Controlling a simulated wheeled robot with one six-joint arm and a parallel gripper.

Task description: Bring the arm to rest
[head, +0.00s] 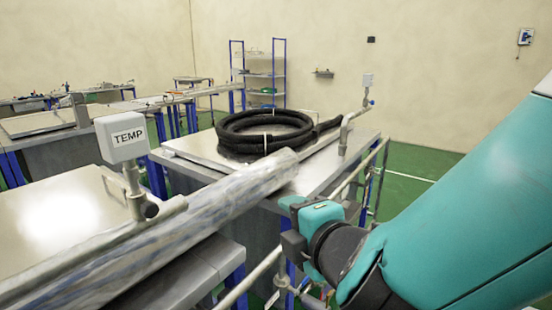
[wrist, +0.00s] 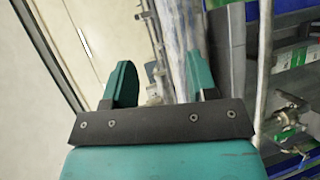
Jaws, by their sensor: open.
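My arm (head: 445,215), teal with a dark grey joint, reaches in from the right edge of the head view and ends near the rail beside the right bench. In the wrist view my gripper (wrist: 160,65) shows two teal fingers spread apart on a dark mounting bar. It is open, with nothing held between the fingers. Behind the fingers run a silvery wrapped pipe and a thin rail, apparently farther away.
A coiled black hose (head: 228,140) lies on the right bench (head: 190,147). A metal rail (head: 255,277) runs close to my arm. Green floor (head: 410,185) is open behind.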

